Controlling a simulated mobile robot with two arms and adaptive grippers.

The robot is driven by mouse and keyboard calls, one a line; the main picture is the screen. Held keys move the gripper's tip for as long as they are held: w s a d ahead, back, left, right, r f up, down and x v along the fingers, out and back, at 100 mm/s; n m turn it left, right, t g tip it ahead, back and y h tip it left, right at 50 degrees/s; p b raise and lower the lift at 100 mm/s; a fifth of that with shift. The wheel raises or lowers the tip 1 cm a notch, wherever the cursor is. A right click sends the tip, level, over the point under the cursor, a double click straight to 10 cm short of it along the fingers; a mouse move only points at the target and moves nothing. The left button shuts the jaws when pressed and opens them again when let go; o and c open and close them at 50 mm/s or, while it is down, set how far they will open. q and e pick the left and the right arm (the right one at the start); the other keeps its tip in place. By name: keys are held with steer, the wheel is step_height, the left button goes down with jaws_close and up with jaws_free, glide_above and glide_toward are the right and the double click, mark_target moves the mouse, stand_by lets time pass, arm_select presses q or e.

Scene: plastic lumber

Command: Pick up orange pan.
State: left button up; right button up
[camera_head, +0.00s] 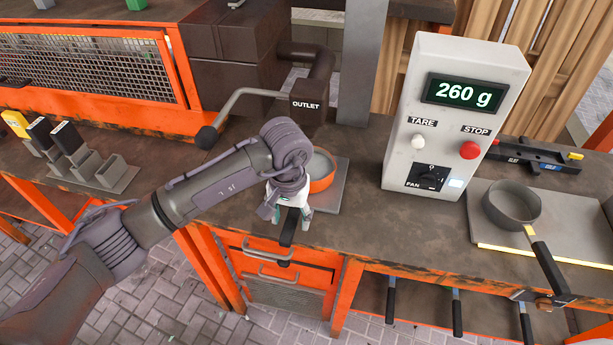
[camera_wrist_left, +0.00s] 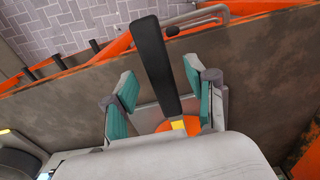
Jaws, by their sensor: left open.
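The orange pan (camera_head: 323,174) sits on a grey plate under the outlet, partly hidden by my left arm. Its black handle (camera_head: 288,229) points toward the front edge of the bench. My left gripper (camera_head: 290,214) is over the handle. In the left wrist view the black handle (camera_wrist_left: 151,60) lies between the two open green-padded fingers (camera_wrist_left: 160,88), with a gap on each side. A small part of the orange pan (camera_wrist_left: 205,125) and its yellow handle joint show there above the gripper body. My right gripper is not in view.
A white scale box (camera_head: 440,150) reading 260 g stands right of the pan. A grey pan (camera_head: 512,205) with a black handle rests on a plate at the right. The outlet lever (camera_head: 232,110) is behind my left arm. Grey holders (camera_head: 100,170) stand at the left.

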arm_select(q)
steer(key=shift+f, duration=1.2)
jaws_close()
steer(key=shift+r, duration=0.1)
